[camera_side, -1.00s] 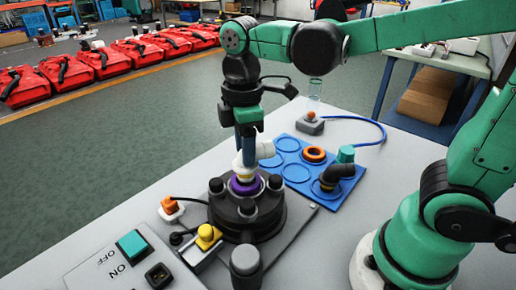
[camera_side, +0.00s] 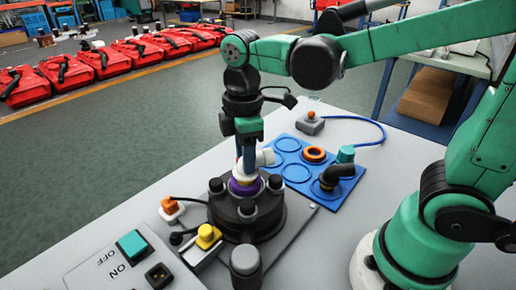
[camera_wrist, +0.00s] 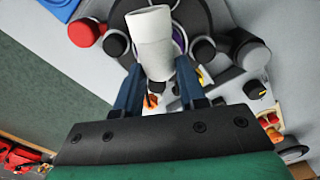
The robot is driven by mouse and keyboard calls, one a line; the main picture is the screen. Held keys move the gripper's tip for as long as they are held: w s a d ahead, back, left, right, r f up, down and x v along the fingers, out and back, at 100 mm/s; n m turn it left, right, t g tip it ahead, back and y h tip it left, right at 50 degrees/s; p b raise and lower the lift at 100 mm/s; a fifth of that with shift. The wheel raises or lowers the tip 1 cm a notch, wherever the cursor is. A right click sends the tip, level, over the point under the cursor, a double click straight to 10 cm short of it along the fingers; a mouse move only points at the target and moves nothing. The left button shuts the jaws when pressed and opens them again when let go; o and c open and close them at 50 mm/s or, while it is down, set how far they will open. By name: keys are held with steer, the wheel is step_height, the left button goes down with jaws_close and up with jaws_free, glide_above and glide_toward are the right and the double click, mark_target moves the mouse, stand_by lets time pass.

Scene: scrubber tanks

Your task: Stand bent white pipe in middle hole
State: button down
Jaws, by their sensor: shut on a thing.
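My gripper (camera_side: 246,150) points down over the black round fixture (camera_side: 238,222) and is shut on the bent white pipe (camera_side: 264,157). The pipe's side arm points right in the side view, and its lower end is at the purple-ringed middle hole (camera_side: 246,188). Whether the end is inside the hole or just above it is hard to tell. In the wrist view the white pipe (camera_wrist: 152,42) sits between my blue fingers (camera_wrist: 156,88) and covers most of the hole.
A blue tray (camera_side: 345,185) with round spots holds a black elbow (camera_side: 337,174), an orange ring (camera_side: 314,154) and a teal piece (camera_side: 346,153). A yellow-topped block (camera_side: 206,234) and a switch panel (camera_side: 130,262) are at front left.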

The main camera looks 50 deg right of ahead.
steer(key=shift+f, duration=0.4)
stand_by(0.9)
jaws_free()
stand_by(0.5)
steer(key=shift+r, duration=0.1)
steer(key=shift+r, duration=3.4)
steer(key=shift+f, duration=0.15)
steer(key=shift+f, duration=3.35)
